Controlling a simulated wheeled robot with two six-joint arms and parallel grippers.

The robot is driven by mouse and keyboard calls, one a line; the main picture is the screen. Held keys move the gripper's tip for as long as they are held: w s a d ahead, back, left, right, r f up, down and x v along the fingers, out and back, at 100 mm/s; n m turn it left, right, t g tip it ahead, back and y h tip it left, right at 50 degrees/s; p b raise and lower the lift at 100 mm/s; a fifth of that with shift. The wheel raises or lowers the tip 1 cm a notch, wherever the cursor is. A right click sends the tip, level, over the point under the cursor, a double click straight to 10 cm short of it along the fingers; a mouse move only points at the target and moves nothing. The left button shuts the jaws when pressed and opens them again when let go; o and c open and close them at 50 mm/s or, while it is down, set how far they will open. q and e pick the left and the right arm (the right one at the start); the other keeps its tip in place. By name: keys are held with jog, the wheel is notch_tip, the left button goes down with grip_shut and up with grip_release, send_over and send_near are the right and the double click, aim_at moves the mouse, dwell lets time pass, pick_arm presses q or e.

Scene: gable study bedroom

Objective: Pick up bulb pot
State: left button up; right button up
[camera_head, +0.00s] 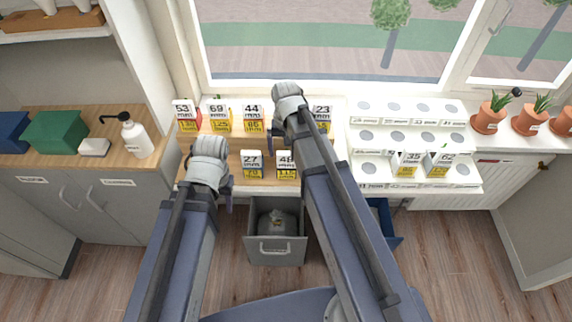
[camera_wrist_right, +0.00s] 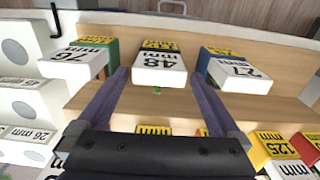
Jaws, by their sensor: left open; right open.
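The likely bulb pots are small white-and-yellow number-labelled blocks on a stepped wooden stand (camera_head: 224,160). The block marked 48 (camera_head: 286,163) stands in the front row, beside the block marked 27 (camera_head: 252,163). In the right wrist view, block 48 (camera_wrist_right: 160,68) is between the fingers of my open right gripper (camera_wrist_right: 158,88), with gaps on both sides and a green bit by it. In the head view my right gripper (camera_head: 278,132) is over the stand, partly hidden by its arm. My left gripper (camera_head: 226,188) is open and empty at the stand's front left.
A white stepped rack (camera_head: 410,140) with round holes stands right of the wooden stand, holding blocks marked 35 and 62. Terracotta pots (camera_head: 490,117) line the right sill. An open grey drawer (camera_head: 276,250) holds a sack below. A soap bottle (camera_head: 134,137) stands on the left counter.

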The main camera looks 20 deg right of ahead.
aim_at(287, 164)
jog(key=shift+w+d+f+b, duration=0.1)
jog(key=shift+f+b, duration=1.85)
jog(key=shift+f, duration=0.05)
jog(key=shift+w+f+b, duration=0.1)
jog(key=shift+f+b, duration=1.8)
jog(key=shift+f, duration=0.05)
jog(key=shift+r, duration=0.1)
jog(key=shift+c, duration=0.2)
grip_shut()
notch_tip(287, 164, up, 10)
jog(key=p, duration=1)
notch_tip(287, 164, down, 2)
jog(key=shift+f+b, duration=0.1)
jog(key=shift+b, duration=0.85)
jog(key=shift+r, duration=0.2)
